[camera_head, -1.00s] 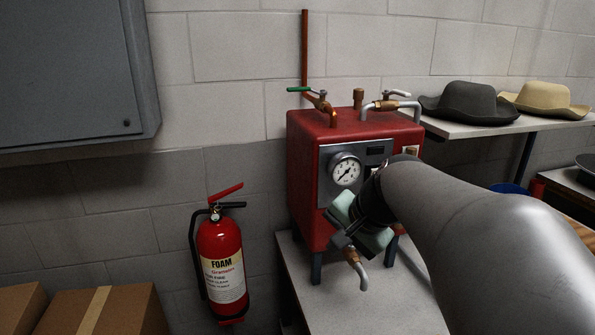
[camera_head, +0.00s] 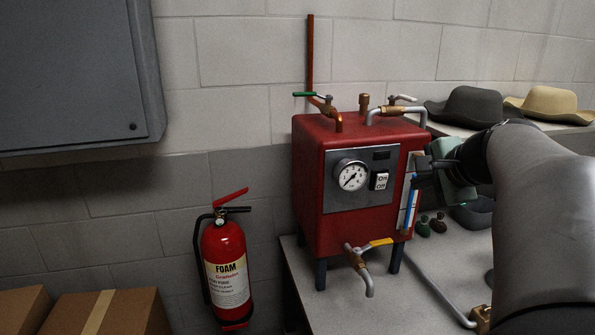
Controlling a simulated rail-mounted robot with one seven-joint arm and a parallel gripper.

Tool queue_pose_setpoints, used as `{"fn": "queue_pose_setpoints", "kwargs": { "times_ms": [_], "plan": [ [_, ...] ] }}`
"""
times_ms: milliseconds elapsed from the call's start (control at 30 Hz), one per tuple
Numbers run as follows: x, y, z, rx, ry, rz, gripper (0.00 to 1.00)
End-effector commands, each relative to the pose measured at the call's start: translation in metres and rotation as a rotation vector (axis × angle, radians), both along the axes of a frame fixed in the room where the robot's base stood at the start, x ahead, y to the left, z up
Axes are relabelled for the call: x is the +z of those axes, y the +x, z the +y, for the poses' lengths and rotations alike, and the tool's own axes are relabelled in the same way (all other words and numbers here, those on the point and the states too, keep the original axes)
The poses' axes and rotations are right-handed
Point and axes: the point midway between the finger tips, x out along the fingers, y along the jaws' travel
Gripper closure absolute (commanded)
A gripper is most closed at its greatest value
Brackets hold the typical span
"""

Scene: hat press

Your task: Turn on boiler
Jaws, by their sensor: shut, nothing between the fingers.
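The boiler (camera_head: 335,225) is a red box on dark legs, standing on a light bench. Its front panel carries a round gauge (camera_head: 351,175) and a small white switch marked On and Off (camera_head: 379,180). Which way the switch is set is too small to tell. My gripper (camera_head: 418,172) is at the boiler's right front edge, to the right of the switch and apart from it. Its fingers are shut and hold nothing. Whether it touches the boiler's side I cannot tell.
A tap with a yellow handle (camera_head: 376,243) sticks out below the panel. Pipes and a green-handled valve (camera_head: 305,94) rise from the top. A blue-marked sight tube (camera_head: 409,207) is near my gripper. A fire extinguisher (camera_head: 225,262) hangs at left. Hats (camera_head: 466,106) sit on a shelf at right.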

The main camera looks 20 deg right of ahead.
Motion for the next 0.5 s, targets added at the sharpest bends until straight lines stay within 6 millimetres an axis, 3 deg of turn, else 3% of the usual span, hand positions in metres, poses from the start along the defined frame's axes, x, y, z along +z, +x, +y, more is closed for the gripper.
{"fn": "queue_pose_setpoints", "kwargs": {
  "times_ms": [400,500],
  "plan": [
    [-0.054,0.068,-0.007,0.003,0.003,0.004,1.00],
    [-0.046,0.084,-0.010,0.003,0.000,0.002,1.00]
  ]
}}
